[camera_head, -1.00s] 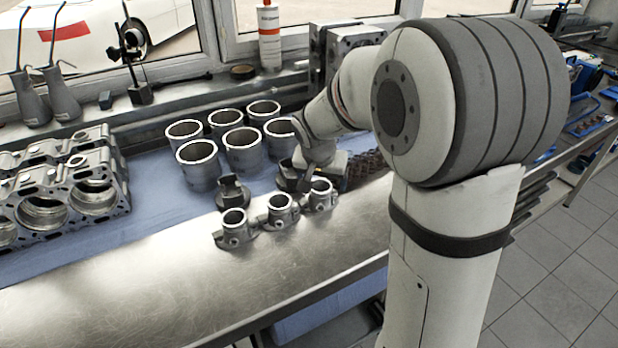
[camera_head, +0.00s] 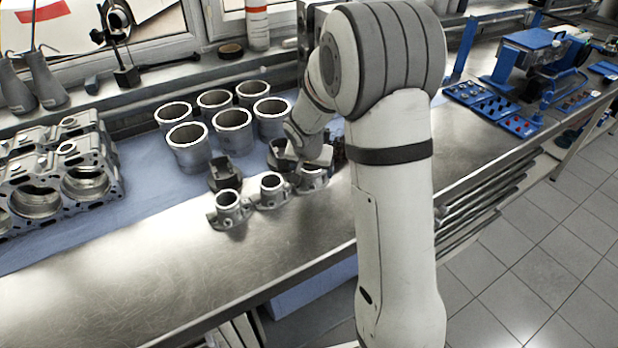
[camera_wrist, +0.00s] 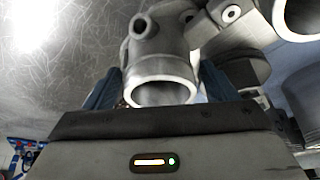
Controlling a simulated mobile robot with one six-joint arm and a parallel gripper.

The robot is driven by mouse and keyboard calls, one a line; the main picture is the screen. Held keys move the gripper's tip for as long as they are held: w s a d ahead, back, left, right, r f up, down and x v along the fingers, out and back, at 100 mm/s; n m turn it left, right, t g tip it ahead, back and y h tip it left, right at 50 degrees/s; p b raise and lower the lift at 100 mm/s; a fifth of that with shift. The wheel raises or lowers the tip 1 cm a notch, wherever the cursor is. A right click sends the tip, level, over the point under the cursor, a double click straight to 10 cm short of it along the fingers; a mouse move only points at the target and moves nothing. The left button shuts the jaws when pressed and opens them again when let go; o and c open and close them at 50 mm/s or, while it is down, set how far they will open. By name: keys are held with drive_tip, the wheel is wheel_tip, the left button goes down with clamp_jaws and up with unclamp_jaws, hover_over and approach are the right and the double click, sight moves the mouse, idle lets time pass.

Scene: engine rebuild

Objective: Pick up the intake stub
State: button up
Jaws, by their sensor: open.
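Three small grey metal stubs with bolt flanges and round open tops stand in a slanting row on the bench: a left one (camera_head: 229,208), a middle one (camera_head: 272,191) and a right one (camera_head: 312,180). My gripper (camera_head: 314,168) is at the right stub and hides part of its top. In the wrist view, the intake stub's bright round rim (camera_wrist: 163,92) lies between the two blue fingers of my open gripper (camera_wrist: 160,84), one on each side. I cannot tell whether a finger touches it.
Dark small blocks (camera_head: 224,174) stand just behind the stubs. Several cylinder liners (camera_head: 187,148) stand behind them on the blue mat (camera_head: 150,200). An engine block (camera_head: 60,180) is at left. The bare metal bench front (camera_head: 170,290) is clear.

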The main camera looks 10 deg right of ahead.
drive_tip(key=c, duration=1.2)
drive_tip(key=shift+c, duration=0.4)
drive_tip(key=shift+r, duration=0.15)
